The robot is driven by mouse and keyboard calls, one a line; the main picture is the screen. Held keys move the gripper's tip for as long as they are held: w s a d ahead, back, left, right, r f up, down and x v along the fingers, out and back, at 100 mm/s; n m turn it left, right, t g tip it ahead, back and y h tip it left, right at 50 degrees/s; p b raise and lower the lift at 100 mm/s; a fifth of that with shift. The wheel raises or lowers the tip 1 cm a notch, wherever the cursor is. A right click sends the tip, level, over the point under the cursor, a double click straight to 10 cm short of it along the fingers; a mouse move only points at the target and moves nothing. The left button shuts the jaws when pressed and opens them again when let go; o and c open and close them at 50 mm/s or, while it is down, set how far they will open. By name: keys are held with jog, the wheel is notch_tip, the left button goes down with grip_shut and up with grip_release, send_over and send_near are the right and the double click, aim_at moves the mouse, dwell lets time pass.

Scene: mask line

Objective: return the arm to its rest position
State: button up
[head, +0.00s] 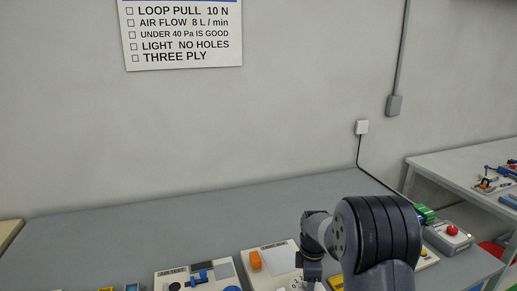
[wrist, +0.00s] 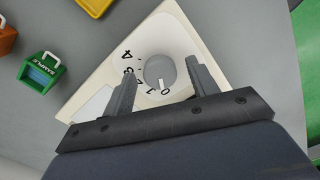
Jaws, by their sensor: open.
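My arm (head: 375,235) reaches over the right front of the grey workbench (head: 140,218) in the head view, and its own links hide part of what lies below. My gripper (wrist: 158,84) shows in the wrist view, its two fingers apart. Between and beyond the fingers is a grey round knob (wrist: 159,72) on a cream panel with a numbered dial (wrist: 185,42). The fingers stand on either side of the knob; I cannot tell whether they touch it. The fingertips are not clear in the head view.
A grey box with a red button (head: 452,231) is at the right. A green sample box (wrist: 41,74) lies near the dial panel. The bench's back is clear.

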jog(key=shift+r, duration=0.2)
notch_tip(320, 180, up, 10)
jog(key=b, duration=0.1)
notch_tip(320, 180, down, 10)
jog(key=shift+f+p, duration=0.25)
jog(key=shift+p, duration=0.25)
jog(key=shift+r+m, duration=0.15)
jog(key=shift+m, duration=0.75)
jog(key=m+p, duration=0.2)
jog(key=m, duration=0.2)
jog(key=shift+m, duration=0.3)
jog(key=m+p, duration=0.2)
jog(key=m, duration=0.4)
jog(key=shift+r, duration=0.1)
notch_tip(320, 180, up, 10)
jog(key=b, duration=0.1)
